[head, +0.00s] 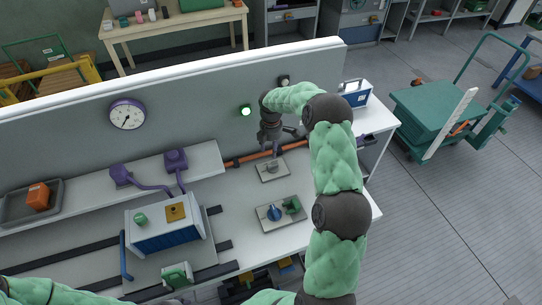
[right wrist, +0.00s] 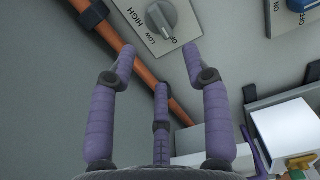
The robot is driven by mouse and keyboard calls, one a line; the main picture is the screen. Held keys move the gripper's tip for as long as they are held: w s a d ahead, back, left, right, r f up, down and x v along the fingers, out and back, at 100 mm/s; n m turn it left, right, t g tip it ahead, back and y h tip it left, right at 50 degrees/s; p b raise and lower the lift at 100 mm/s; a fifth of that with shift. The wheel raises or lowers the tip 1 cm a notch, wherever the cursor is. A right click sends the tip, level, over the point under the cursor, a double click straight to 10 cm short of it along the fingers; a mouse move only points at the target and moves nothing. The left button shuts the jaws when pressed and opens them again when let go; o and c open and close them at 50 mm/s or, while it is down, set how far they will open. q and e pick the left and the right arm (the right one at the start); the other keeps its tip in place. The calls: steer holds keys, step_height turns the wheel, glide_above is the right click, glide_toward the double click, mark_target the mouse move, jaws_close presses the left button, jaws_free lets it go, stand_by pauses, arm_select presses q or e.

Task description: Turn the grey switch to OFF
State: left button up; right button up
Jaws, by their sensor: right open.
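The grey switch (right wrist: 160,17) is a round knob with a raised grip on a light plate. In the right wrist view it is at the top edge, with HIGH and LOW labels and a partly hidden label starting with O. I cannot tell which label it points to. In the head view the switch (head: 272,167) sits on its plate on the bench. My right gripper (right wrist: 160,52) is open and empty, its fingertips near the plate's lower edge and apart from the knob. In the head view the right gripper (head: 274,148) is just above and behind the switch. My left gripper is out of view.
An orange pipe (head: 248,158) runs behind the switch plate. A second plate with a blue knob (head: 274,213) and a green part (head: 292,204) lies nearer. A blue-sided box (head: 166,238) stands to the left. A lit lamp (head: 245,111) is on the back panel.

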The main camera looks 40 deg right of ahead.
steer(key=shift+r, duration=1.25)
